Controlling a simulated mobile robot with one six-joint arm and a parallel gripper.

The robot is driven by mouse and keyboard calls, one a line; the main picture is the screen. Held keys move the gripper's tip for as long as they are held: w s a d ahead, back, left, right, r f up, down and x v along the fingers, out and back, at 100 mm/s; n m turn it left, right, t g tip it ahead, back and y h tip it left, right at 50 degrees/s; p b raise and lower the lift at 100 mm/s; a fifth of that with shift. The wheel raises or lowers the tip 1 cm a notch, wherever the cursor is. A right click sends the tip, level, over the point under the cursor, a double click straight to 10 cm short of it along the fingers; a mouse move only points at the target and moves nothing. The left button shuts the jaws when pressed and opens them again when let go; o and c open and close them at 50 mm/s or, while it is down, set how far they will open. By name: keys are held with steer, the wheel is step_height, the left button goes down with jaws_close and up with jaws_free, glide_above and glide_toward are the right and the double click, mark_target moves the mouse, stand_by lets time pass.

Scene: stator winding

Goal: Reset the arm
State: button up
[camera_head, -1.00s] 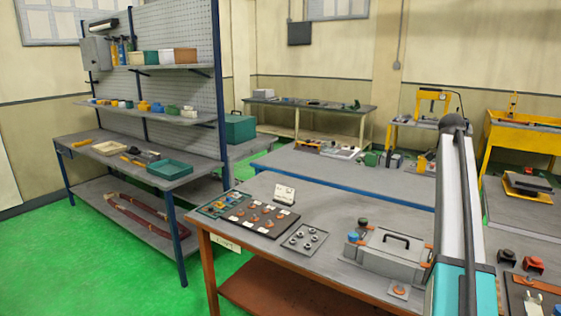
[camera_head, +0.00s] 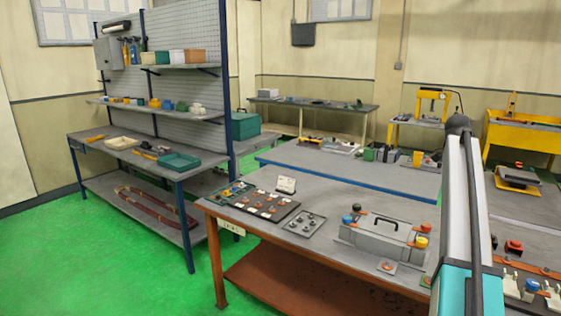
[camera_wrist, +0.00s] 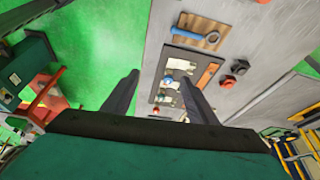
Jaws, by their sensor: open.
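In the wrist view my gripper (camera_wrist: 160,92) shows as two dark fingers held wide apart, with nothing between them. Past the fingers, well below, lie a grey table top (camera_wrist: 265,45) and a dark board (camera_wrist: 186,70) with small coloured parts. In the head view my arm (camera_head: 462,210) stands upright at the right, in front of the near table (camera_head: 360,215). The gripper itself does not show in the head view.
A grey case with a black handle (camera_head: 385,243), a black board with small parts (camera_head: 258,205) and a small tray (camera_head: 304,223) lie on the near table. A blue-framed shelf bench (camera_head: 135,148) stands at the left. Green floor (camera_head: 90,255) is clear in front.

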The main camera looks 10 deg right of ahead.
steer(key=w+a+f+n, duration=0.1)
steer(key=a+f+n, duration=0.35)
steer(key=f, duration=0.75)
steer(key=w+a+f+n, duration=0.1)
steer(key=a+f+n, duration=0.1)
steer(key=a+f, duration=0.85)
steer(key=s+a+f+n+y, duration=0.1)
steer(key=s+a+f+n, duration=0.1)
steer(key=a+f, duration=0.35)
steer(key=s+a+f+n, duration=0.2)
steer(key=f, duration=0.7)
steer(key=s+a+f+n+y, duration=0.1)
steer(key=s+a+f+n, duration=0.1)
steer(key=a+f, duration=0.35)
steer(key=s+a+f+n+g, duration=0.1)
steer(key=s+a+f+n, duration=0.2)
steer(key=s+a+f, duration=0.5)
steer(key=s+a+f+n+g, duration=0.1)
steer(key=s+a+f+n, duration=0.3)
steer(key=f, duration=0.5)
steer(key=s+a+f+n+g+y, duration=0.1)
steer(key=s+a+f+n, duration=0.35)
steer(key=s, duration=0.75)
steer(key=s+a+f+n+y, duration=0.1)
steer(key=s+a+f, duration=0.5)
steer(key=s, duration=0.6)
step_height(320, 180, down, 9)
steer(key=b, duration=1)
steer(key=shift+w+a+r, duration=0.2)
steer(key=shift+w, duration=0.15)
